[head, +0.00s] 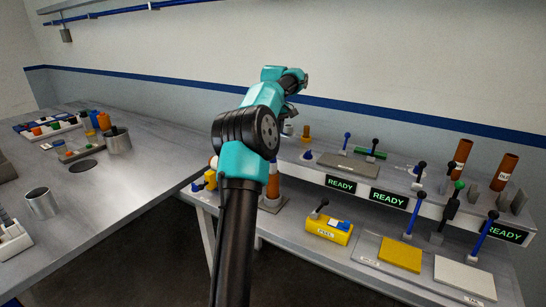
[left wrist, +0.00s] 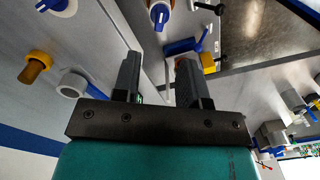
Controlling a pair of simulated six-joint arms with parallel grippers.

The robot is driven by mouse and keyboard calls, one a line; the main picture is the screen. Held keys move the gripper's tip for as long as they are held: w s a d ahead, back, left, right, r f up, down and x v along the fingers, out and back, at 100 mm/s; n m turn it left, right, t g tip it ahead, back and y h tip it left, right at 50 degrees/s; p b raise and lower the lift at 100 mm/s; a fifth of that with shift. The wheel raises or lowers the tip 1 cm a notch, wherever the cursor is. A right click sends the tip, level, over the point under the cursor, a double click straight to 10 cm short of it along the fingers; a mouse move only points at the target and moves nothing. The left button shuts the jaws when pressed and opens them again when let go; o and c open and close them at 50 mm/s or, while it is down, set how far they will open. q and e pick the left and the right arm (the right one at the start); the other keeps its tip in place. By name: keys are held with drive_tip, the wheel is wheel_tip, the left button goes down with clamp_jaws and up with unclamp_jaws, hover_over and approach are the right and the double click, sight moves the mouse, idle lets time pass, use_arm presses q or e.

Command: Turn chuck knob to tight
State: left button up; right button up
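The chuck knob cannot be told for certain. Candidates in the left wrist view are a blue-and-white knob (left wrist: 160,15) ahead of the fingers, another blue knob (left wrist: 57,5) at the top left, and a white round knob with blue (left wrist: 74,83) left of the fingers. My left gripper (left wrist: 160,80) has its two dark fingers apart, with no object held between them. In the head view my left gripper (head: 289,110) is over the back left of the shelf bench (head: 322,169), partly hidden by its own arm. My right gripper is not in view.
An orange knob (left wrist: 36,67) stands near the wall. Green READY signs (head: 388,199) line the shelf front. Blue and black levers (head: 412,219), a yellow box (head: 329,230) and brown tubes (head: 462,154) stand to the right. A metal table (head: 130,190) with cups is at left.

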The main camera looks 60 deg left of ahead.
use_arm(q)
wheel_tip(320, 180, down, 11)
drive_tip(key=shift+s+f, duration=0.1)
idle(0.3)
drive_tip(key=c, duration=0.6)
